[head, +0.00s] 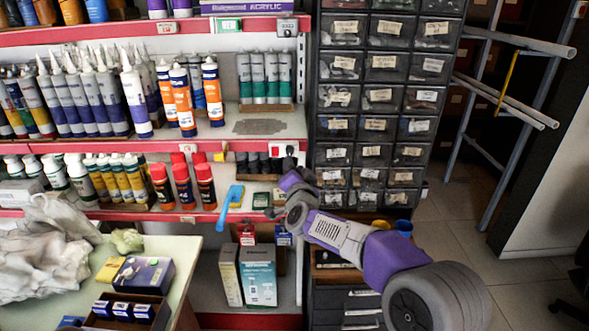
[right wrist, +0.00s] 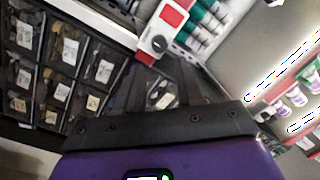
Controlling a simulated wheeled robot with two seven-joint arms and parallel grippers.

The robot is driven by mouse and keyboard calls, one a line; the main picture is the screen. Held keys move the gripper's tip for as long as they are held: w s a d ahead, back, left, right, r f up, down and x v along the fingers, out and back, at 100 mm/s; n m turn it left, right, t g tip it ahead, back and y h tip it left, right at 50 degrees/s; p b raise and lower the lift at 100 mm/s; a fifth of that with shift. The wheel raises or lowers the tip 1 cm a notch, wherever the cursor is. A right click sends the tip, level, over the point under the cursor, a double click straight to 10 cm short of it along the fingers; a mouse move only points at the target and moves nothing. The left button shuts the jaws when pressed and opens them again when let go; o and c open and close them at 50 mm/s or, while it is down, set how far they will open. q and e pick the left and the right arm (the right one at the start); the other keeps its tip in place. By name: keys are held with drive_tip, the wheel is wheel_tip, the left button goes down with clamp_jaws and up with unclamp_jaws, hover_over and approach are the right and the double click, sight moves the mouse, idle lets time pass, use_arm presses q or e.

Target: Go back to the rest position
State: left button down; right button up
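My right arm comes in from the lower right of the head view, and its gripper (head: 287,163) is up in front of the shelf, near the shelf's right end. In the right wrist view the dark fingers of this gripper (right wrist: 162,80) stand apart, with a drawer label showing between them. I see nothing held in them. A white and red fitting with a round dial (right wrist: 158,38) shows beyond the fingertips; I cannot tell whether they touch it. My left gripper is in neither view.
Shelves (head: 110,212) with tubes, bottles and cans fill the left and centre. A dark cabinet of labelled drawers (head: 375,110) stands right of them. A table (head: 190,252) with boxes and a crumpled bag is at lower left. A pipe rack (head: 490,130) stands right; floor (head: 450,230) there is clear.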

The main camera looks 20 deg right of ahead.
drive_tip(key=s+a+f+n+g+y+p, duration=0.1)
drive_tip(key=s+f+n+g, duration=0.15)
drive_tip(key=f, duration=0.75)
drive_tip(key=s+a+f+n+g+y+p, duration=0.1)
drive_tip(key=s+a+f+g+p, duration=0.2)
drive_tip(key=f, duration=0.8)
drive_tip(key=s+f+n+g+y, duration=0.1)
drive_tip(key=s+f+n+g, duration=0.2)
drive_tip(key=f, duration=0.7)
drive_tip(key=s+a+f+g+y+p, duration=0.1)
drive_tip(key=s+a+f+g, duration=0.1)
drive_tip(key=s, duration=0.8)
drive_tip(key=s+a+f+n+g+y+p, duration=0.1)
drive_tip(key=s+a+f+g, duration=0.1)
drive_tip(key=s+f, duration=0.5)
drive_tip(key=s+a+f+n+g+y+p, duration=0.1)
drive_tip(key=s+f+g, duration=0.3)
drive_tip(key=s, duration=1)
drive_tip(key=shift+a+f+g+y+p, duration=0.35)
drive_tip(key=shift+a+f+y, duration=0.15)
drive_tip(key=shift+a, duration=0.3)
